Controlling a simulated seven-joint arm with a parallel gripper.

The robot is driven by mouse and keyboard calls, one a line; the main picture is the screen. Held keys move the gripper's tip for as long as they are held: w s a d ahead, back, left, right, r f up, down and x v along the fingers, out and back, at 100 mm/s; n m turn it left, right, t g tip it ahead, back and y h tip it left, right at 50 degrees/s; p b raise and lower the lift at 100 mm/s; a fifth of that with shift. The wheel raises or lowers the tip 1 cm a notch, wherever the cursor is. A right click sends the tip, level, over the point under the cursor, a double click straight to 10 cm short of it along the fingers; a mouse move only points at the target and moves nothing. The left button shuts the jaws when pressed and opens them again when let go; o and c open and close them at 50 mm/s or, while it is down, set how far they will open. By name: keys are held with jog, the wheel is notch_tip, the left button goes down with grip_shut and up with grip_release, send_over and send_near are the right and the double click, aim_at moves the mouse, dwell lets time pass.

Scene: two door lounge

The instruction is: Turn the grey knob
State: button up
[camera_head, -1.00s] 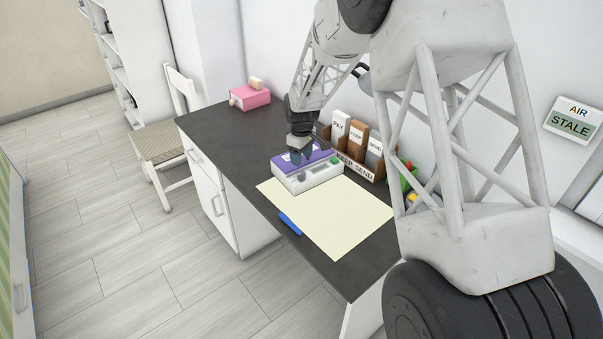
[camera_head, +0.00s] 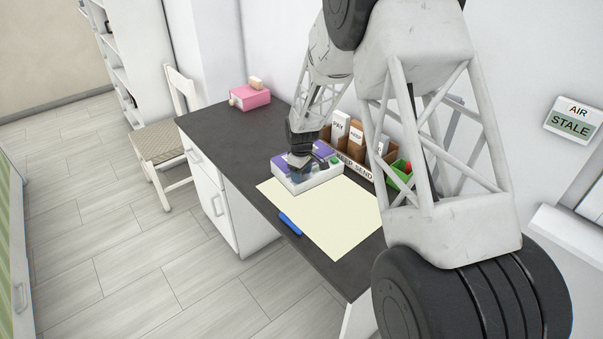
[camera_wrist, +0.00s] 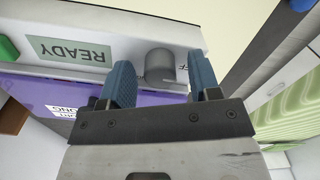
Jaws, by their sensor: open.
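The grey knob (camera_wrist: 160,66) sits on the front face of a white and purple device (camera_wrist: 100,24) in the wrist view. A display reading READY (camera_wrist: 70,52) and a green button (camera_wrist: 8,48) are on the same face. My gripper (camera_wrist: 163,84) is open, with one blue finger on each side of the knob. I cannot tell whether either finger touches it. In the head view the device (camera_head: 322,178) stands on the dark desk (camera_head: 222,128), and my gripper (camera_head: 297,173) is low over its left part, hiding the knob.
A cream mat (camera_head: 325,220) and a blue pen (camera_head: 290,224) lie in front of the device. A sorter with labelled slots (camera_head: 354,165) and a green bin (camera_head: 398,176) stand behind it. A pink box (camera_head: 250,98) is at the desk's far end, near a chair (camera_head: 165,140).

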jog(key=shift+c, duration=0.2)
jog(key=c, duration=0.9)
jog(key=shift+m, duration=0.4)
jog(key=m, duration=1.1)
jog(key=shift+m, duration=0.3)
jog(key=m, duration=1.1)
jog(key=shift+m, duration=0.4)
